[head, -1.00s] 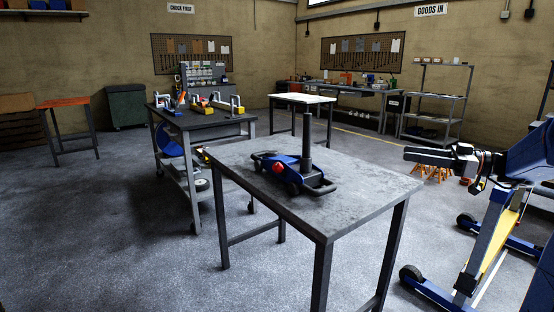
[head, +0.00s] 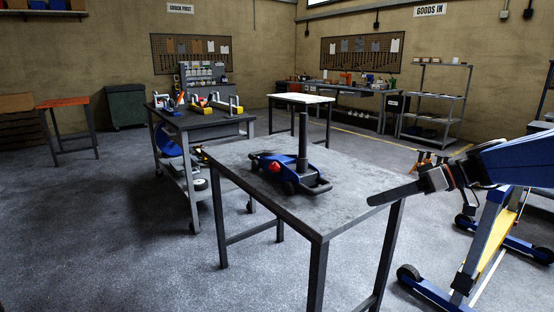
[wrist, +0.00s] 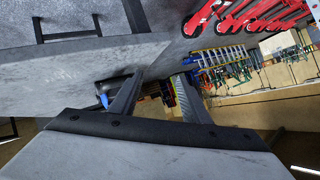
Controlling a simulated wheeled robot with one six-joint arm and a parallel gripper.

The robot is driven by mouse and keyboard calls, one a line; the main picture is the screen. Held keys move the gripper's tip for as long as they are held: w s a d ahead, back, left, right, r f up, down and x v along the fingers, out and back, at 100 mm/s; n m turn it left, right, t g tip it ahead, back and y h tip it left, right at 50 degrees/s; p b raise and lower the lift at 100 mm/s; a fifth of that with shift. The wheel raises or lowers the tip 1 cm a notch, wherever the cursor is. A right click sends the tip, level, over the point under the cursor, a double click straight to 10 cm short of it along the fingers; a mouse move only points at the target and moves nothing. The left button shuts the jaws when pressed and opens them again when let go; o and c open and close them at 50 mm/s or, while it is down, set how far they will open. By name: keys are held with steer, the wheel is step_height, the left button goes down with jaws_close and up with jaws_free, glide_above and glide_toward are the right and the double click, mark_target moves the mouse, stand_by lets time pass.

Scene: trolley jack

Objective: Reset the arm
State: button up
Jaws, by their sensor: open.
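The blue trolley jack (head: 287,172) stands on the grey table (head: 345,210), with its dark handle post upright and a red knob on its near side. My gripper (head: 370,201) is to the right of the jack, at the table's right edge in the head view, apart from the jack and tilted down to the left. In the wrist view my gripper (wrist: 157,85) shows two dark fingers spread apart with nothing between them. A small blue part, probably of the jack, shows just left of the fingers there; most of it is hidden.
A dark trolley (head: 205,122) with several tools stands behind the table at left. A blue and yellow wheeled frame (head: 480,250) stands on the floor at right. A white-topped table (head: 303,99) and a shelf rack (head: 435,105) are farther back. The floor at front left is clear.

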steer(key=s+a+f+m+g+h, duration=0.1)
steer(key=s+a+f+m+h, duration=0.1)
steer(key=s+f+h, duration=0.3)
steer(key=s+a+f+m+g, duration=0.1)
steer(key=s+f+m, duration=0.15)
steer(key=s, duration=0.55)
steer(key=s+d+f+m+t+h, duration=0.3)
steer(key=s+d+f+m+h, duration=0.1)
steer(key=s, duration=0.6)
step_height(320, 180, down, 3)
steer(key=d+h, duration=0.1)
steer(key=h, duration=0.1)
steer(key=shift+d+f+h, duration=0.15)
steer(key=shift+d+h, duration=0.15)
